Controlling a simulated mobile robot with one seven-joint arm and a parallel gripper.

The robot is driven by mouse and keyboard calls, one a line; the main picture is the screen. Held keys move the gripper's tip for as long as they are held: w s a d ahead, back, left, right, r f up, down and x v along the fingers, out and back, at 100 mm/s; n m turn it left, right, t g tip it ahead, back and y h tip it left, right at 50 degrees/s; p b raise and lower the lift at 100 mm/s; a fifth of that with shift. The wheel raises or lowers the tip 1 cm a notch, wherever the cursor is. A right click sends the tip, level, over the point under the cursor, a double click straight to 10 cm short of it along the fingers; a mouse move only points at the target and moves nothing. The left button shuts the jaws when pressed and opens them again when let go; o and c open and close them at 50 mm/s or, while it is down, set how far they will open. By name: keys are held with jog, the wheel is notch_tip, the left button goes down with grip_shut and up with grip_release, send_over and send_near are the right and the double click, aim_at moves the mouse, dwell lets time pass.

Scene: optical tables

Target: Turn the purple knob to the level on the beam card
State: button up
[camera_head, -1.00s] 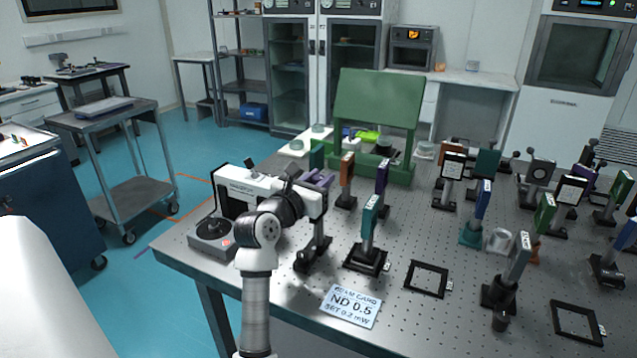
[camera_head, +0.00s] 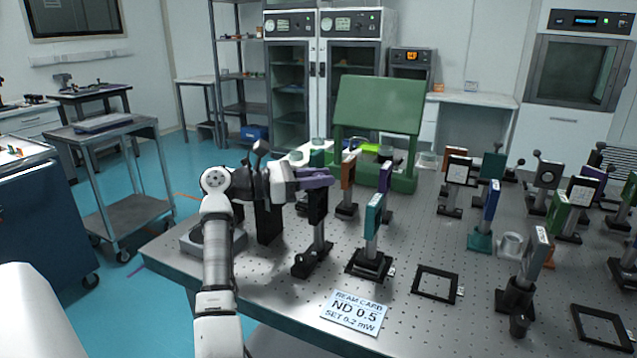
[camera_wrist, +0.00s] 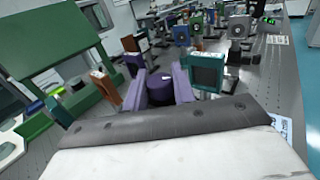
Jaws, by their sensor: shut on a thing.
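The purple knob (camera_wrist: 160,92) sits between the two purple fingers of my gripper (camera_wrist: 159,88) in the wrist view. The gripper is shut on it, with a finger on each side. In the head view my gripper (camera_head: 318,180) is at the top of a dark post mount (camera_head: 317,208) on the optical table; the knob cannot be told apart from the fingers there. The beam card (camera_head: 356,312) lies flat near the table's front edge and reads "ND 0.5, SET 0.2 mW". No mark showing the knob's level is readable.
A teal-framed optic (camera_head: 373,215) stands close right of the gripper, and an orange one (camera_head: 348,172) behind it. A green panel (camera_head: 380,107) rises at the back. Empty black frames (camera_head: 437,285) lie on the table. A small green display (camera_wrist: 270,20) is unreadable.

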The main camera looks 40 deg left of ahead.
jog(key=shift+m+g+h, duration=0.6)
jog(key=shift+h, duration=0.2)
jog(key=o, duration=1)
jog(key=shift+c, duration=0.2)
jog(key=v, duration=1.3)
jog(key=shift+a, duration=0.4)
jog(key=shift+s, duration=0.2)
